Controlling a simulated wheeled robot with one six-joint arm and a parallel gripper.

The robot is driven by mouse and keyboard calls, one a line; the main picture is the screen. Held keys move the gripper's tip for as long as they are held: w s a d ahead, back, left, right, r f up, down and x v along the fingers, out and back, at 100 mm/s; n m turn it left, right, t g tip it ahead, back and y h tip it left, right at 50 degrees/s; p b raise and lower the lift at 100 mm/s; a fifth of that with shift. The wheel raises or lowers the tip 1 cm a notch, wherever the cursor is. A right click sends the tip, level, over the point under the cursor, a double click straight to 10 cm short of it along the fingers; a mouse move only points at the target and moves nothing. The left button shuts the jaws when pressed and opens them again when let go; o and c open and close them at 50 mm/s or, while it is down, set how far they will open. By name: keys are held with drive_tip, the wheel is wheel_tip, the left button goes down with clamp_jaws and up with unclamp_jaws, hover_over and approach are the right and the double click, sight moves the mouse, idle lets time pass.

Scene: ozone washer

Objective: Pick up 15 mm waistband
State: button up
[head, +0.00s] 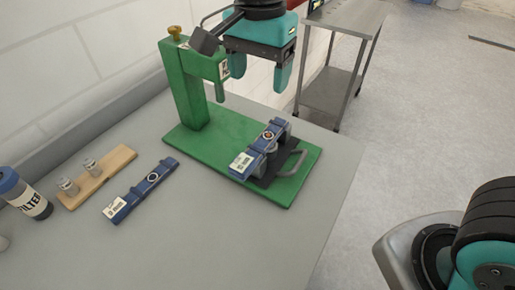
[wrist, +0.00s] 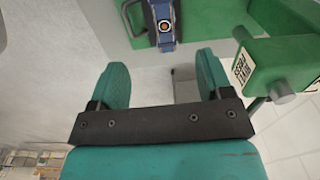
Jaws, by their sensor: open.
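Two blue waistband pieces with white labels are in the head view. One waistband (head: 143,188) lies flat on the grey table. The other waistband (head: 263,145) sits on a dark block on the green press base; it also shows at the top of the wrist view (wrist: 165,27). The label print is too small to tell which is 15 mm. My gripper (head: 260,80) is open and empty, above and behind the press base, right of the green post. In the wrist view its two teal fingers (wrist: 163,65) are apart, with the mounted waistband beyond them.
The green press (head: 195,95) has an upright post close to my gripper's left. A grey handle (head: 293,163) is beside the dark block. A wooden board (head: 97,178) with small weights and a filter bottle (head: 26,196) stand left. A metal cart (head: 335,75) is behind.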

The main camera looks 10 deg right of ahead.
drive_tip(key=p, duration=0.2)
hover_over(257, 149)
wheel_tip(257, 149, down, 12)
drive_tip(key=shift+w+d+r, duration=0.1)
drive_tip(key=shift+f+p, duration=0.55)
drive_tip(key=shift+f, duration=2.25)
drive_tip(key=shift+c, duration=0.4)
drive_tip(key=c, duration=1)
